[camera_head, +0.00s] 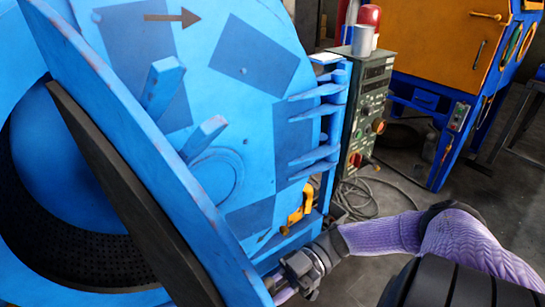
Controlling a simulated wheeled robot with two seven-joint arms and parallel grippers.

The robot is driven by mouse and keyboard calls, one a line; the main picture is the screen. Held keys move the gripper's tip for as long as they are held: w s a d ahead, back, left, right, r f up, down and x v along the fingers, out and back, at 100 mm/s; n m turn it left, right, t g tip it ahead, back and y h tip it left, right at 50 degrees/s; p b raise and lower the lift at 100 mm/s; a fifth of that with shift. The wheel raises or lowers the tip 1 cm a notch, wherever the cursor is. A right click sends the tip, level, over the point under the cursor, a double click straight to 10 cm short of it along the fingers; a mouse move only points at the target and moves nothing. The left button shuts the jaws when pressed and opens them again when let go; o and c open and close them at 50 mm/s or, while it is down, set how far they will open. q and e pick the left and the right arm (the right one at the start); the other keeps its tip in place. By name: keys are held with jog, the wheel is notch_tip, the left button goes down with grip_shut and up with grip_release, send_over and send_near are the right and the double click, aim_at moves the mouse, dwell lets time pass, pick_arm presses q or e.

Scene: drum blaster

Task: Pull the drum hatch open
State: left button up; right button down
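The blue drum hatch (140,150) stands swung away from the drum, seen nearly edge-on as a slanting panel. A dark strip (125,195) runs along its inner side. To its left, the drum opening (75,240) shows a dark perforated wall and a rounded blue surface. My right gripper (284,288) is low in the view, at the lower right edge of the hatch. Its fingers are mostly hidden, so I cannot tell whether they touch or grip the hatch. My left gripper is not in view.
A blue machine housing (255,60) with an arrow and finned brackets stands behind the hatch. An orange-doored cabinet (430,35) stands at the back right.

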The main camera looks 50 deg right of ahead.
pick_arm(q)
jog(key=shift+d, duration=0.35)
pick_arm(e)
jog(key=shift+d, duration=0.4)
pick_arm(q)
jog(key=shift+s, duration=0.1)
pick_arm(e)
jog(key=c, duration=0.6)
grip_release()
jog(key=shift+w, duration=0.1)
pick_arm(q)
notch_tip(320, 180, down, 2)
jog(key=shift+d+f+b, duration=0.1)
jog(key=shift+b, duration=0.9)
pick_arm(e)
jog(key=v, duration=1)
